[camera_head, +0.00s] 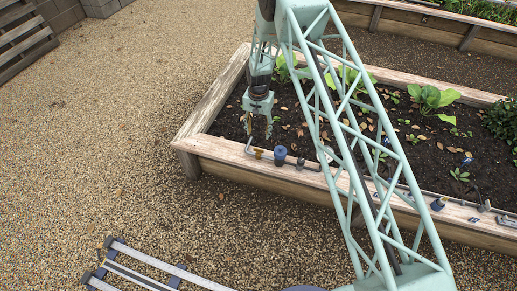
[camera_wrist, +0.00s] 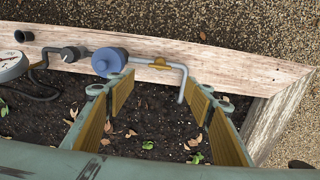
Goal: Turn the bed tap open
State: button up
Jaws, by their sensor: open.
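The bed tap is on a grey pipe along the bed's near wooden rim. A small brass-yellow part (camera_head: 258,153), which looks like the tap's handle, sits on the pipe near its bent end; it also shows in the wrist view (camera_wrist: 160,64). Beside it is a blue round cap or body (camera_head: 280,154), seen from above in the wrist view (camera_wrist: 108,62). The bent spout (camera_wrist: 183,84) hangs over the soil. My gripper (camera_head: 259,130) points down over the bed's corner, open and empty. In the wrist view its yellow-padded fingers (camera_wrist: 157,92) are spread below the brass part, apart from it.
A grey knob (camera_wrist: 73,53) and a round gauge (camera_wrist: 12,66) with a hose lie farther along the pipe. The raised bed (camera_head: 218,152) holds soil, leaves and plants.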

aim_at(258, 149)
jog(key=shift+f+b, duration=0.75)
jog(key=shift+f, duration=5.95)
jog(key=shift+c, duration=0.7)
jog(key=c, duration=0.7)
